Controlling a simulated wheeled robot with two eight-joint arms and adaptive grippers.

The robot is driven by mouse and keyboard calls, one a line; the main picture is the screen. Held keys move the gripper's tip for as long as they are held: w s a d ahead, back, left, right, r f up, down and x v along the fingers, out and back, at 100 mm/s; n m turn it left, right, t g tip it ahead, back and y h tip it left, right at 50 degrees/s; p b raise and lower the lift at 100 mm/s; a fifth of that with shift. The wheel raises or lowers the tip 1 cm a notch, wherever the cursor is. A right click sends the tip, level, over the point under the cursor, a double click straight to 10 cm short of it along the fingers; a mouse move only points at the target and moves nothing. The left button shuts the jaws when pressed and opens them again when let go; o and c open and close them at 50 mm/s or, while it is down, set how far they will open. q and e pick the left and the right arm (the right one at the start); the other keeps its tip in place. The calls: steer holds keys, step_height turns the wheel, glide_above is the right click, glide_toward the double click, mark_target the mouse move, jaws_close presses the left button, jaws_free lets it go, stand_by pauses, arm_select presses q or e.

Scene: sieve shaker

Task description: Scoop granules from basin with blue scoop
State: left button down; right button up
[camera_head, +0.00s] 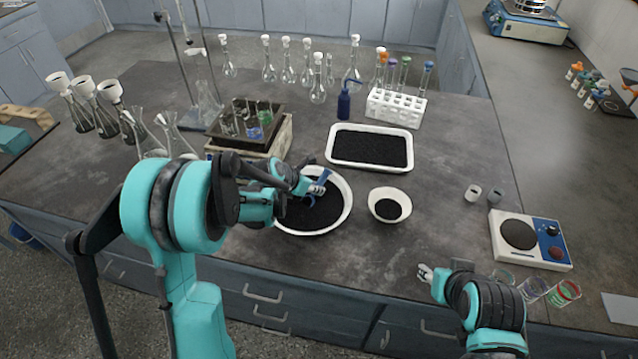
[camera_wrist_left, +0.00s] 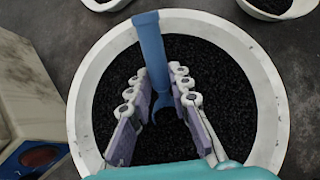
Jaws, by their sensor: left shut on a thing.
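The white round basin (camera_head: 349,197) holds black granules and stands near the front middle of the table; it fills most of the left wrist view (camera_wrist_left: 272,95). My left gripper (camera_head: 312,188) is over the basin, shut on the blue scoop (camera_head: 322,181). In the left wrist view the scoop's blue handle (camera_wrist_left: 152,50) shows between the fingers (camera_wrist_left: 156,100), and its lower end is against the dark granules. I cannot tell how deep it sits or whether it carries granules. My right gripper (camera_head: 426,273) is at the table's front edge, away from the basin; its finger opening is too small to tell.
A small white bowl (camera_head: 389,193) with granules stands right of the basin. Behind is a white tray (camera_head: 330,152) of granules.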

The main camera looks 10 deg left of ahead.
arm_select(q)
steer(key=shift+s+a, duration=0.4)
steer(key=shift+s, duration=0.2)
steer(key=shift+s+a, duration=0.35)
steer(key=shift+s, duration=0.25)
steer(key=shift+d+g+y+p, duration=0.1)
steer(key=shift+g+y+p, duration=0.2)
steer(key=shift+g+p, duration=0.25)
steer(key=shift+w+f+g+y+p, duration=0.1)
steer(key=shift+f+g+y+p, duration=0.35)
steer(key=shift+g, duration=0.4)
steer(key=shift+w+d+r+g+y+p, duration=0.1)
steer(key=shift+w+r+g+y+p, duration=0.2)
steer(key=shift+g+y+p, duration=0.25)
steer(key=shift+r+t+h, duration=0.25)
steer(key=shift+h, duration=0.05)
steer(key=shift+d+r+t+h+b, duration=0.1)
steer(key=shift+r+t+h+b, duration=0.2)
steer(key=shift+r+t, duration=0.3)
steer(key=shift+w+d+r+g+p, duration=0.2)
steer(key=shift+w+r+g+p, duration=0.1)
steer(key=shift+r+g+p, duration=0.25)
steer(key=shift+w+d+r+g+y+p, duration=0.25)
steer(key=shift+w+g+y+p, duration=0.15)
steer(key=shift+g+y+p, duration=0.35)
steer(key=shift+w+r+g+y, duration=0.15)
steer(key=shift+g+y, duration=0.2)
steer(key=shift+g, duration=0.25)
